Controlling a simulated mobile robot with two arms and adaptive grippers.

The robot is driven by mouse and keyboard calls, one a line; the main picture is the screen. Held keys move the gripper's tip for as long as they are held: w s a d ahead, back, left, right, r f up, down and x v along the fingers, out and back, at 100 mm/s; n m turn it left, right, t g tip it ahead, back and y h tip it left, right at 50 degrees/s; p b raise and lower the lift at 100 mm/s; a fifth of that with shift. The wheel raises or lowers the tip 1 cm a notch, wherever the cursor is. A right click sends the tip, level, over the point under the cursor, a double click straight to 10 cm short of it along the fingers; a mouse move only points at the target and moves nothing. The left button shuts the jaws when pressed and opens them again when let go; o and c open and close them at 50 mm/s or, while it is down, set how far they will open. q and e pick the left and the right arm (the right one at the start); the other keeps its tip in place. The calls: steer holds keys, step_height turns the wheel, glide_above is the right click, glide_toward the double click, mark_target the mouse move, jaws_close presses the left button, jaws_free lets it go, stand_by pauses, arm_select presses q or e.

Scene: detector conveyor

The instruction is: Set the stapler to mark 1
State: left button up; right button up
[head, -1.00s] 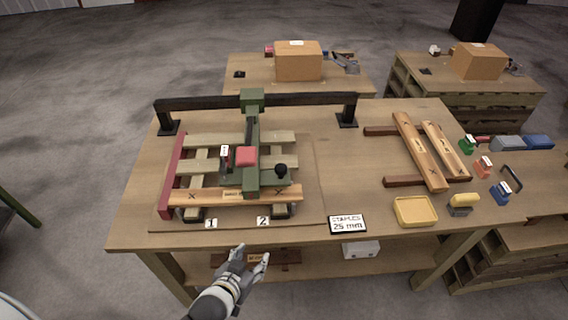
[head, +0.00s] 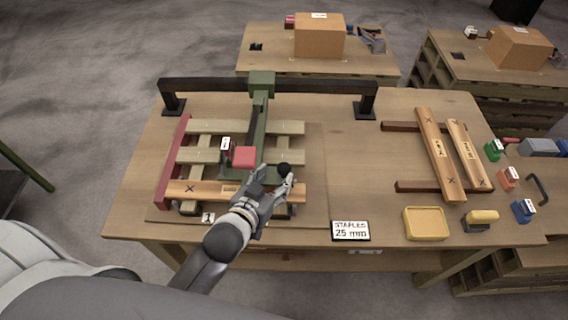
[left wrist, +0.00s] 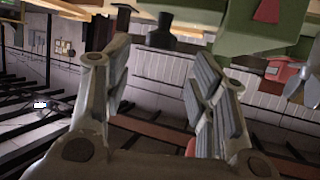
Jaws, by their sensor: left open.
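The stapler is a green carriage (head: 259,120) on a dark rail (head: 315,87), with a red block (head: 244,157) and a black knob (head: 284,170) at its front right. It reaches over a pallet with a front board (head: 195,190). The mark 1 label (head: 208,218) shows at the front left; the mark 2 label is hidden behind my left arm. My left gripper (head: 274,181) is open just in front of the knob. In the left wrist view the dark knob (left wrist: 162,36) shows beyond the parted fingers (left wrist: 148,65); contact cannot be told. My right gripper is out of view.
A "STAPLES 25 mm" sign (head: 351,230) stands at the bench's front edge. A yellow tray (head: 425,224), a yellow-topped tool (head: 481,217) and loose boards (head: 439,150) lie to the right. The bench between pallet and boards is clear.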

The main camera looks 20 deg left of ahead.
mark_target(283, 168)
arm_select(q)
steer(key=p+x, duration=0.1)
steer(key=x, duration=0.6)
steer(key=shift+w+f, duration=0.1)
steer(key=shift+w, duration=0.05)
steer(key=shift+c, duration=0.4)
jaws_close()
